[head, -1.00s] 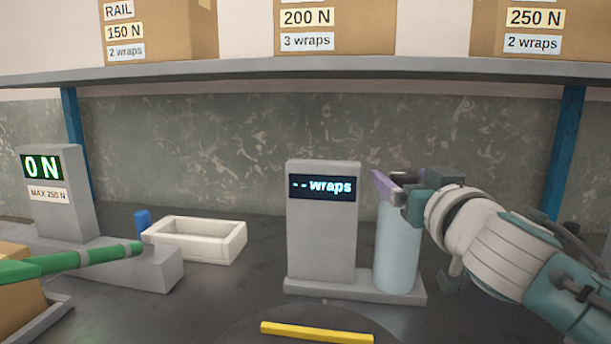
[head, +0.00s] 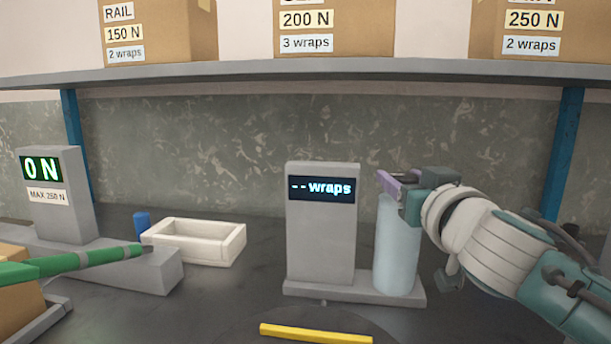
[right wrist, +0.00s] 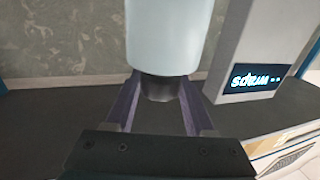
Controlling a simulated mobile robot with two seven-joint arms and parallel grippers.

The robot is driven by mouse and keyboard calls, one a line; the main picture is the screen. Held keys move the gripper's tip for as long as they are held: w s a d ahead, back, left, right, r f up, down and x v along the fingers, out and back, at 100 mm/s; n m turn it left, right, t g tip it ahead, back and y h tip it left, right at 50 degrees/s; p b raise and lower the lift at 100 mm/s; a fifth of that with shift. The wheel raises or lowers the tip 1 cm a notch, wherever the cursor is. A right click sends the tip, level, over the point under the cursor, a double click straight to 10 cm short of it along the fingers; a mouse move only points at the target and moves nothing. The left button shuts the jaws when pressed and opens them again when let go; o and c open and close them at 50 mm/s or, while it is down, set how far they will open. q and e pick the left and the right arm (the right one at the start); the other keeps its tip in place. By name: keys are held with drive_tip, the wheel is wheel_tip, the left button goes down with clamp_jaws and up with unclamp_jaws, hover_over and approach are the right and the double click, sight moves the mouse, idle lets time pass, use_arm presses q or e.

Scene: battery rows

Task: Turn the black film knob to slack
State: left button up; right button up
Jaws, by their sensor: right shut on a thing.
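A pale blue film roll (head: 397,250) stands upright on the grey wrap stand, whose display (head: 321,188) reads "-- wraps". In the right wrist view the roll (right wrist: 168,38) hangs inverted in the picture, with the black film knob (right wrist: 160,88) at its end. My right gripper (head: 392,182) is at the top of the roll. Its purple fingers (right wrist: 160,100) are shut on the knob, one on each side. In the head view the knob is hidden by the gripper. My left gripper is not in view.
A white tray (head: 236,247) and a small blue object (head: 142,222) stand left of the stand. A green handle (head: 85,259) lies before a grey unit reading "0 N" (head: 44,168). A yellow bar (head: 316,333) lies in front. A shelf (head: 330,68) with boxes runs overhead.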

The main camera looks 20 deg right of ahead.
clamp_jaws()
drive_tip(key=shift+y, duration=0.3)
drive_tip(key=shift+r+n+t+y+p, duration=0.15)
drive_tip(key=shift+n+t+y+p, duration=0.15)
drive_tip(key=shift+n+y+p, duration=0.6)
drive_tip(key=n+y, duration=0.2)
drive_tip(key=y, duration=0.1)
drive_tip(key=shift+d, duration=0.1)
drive_tip(key=n+y, duration=0.1)
drive_tip(key=y, duration=0.2)
drive_tip(key=shift+n, duration=0.4)
drive_tip(key=shift+f+n+y+b, duration=0.2)
drive_tip(key=shift+n+y+b, duration=0.25)
drive_tip(key=shift+y, duration=0.25)
drive_tip(key=n+g+y+b, duration=0.2)
drive_tip(key=y+b, duration=0.1)
drive_tip(key=b, duration=0.2)
drive_tip(key=n+g+y+b, duration=0.2)
drive_tip(key=n+y+b, duration=0.1)
drive_tip(key=y+b, duration=0.1)
drive_tip(key=shift+f+b, duration=0.2)
drive_tip(key=shift+b, duration=0.65)
drive_tip(key=shift+r+n+g+y+b, duration=0.25)
drive_tip(key=shift+n+g+y+b, duration=0.5)
drive_tip(key=shift+b, duration=0.25)
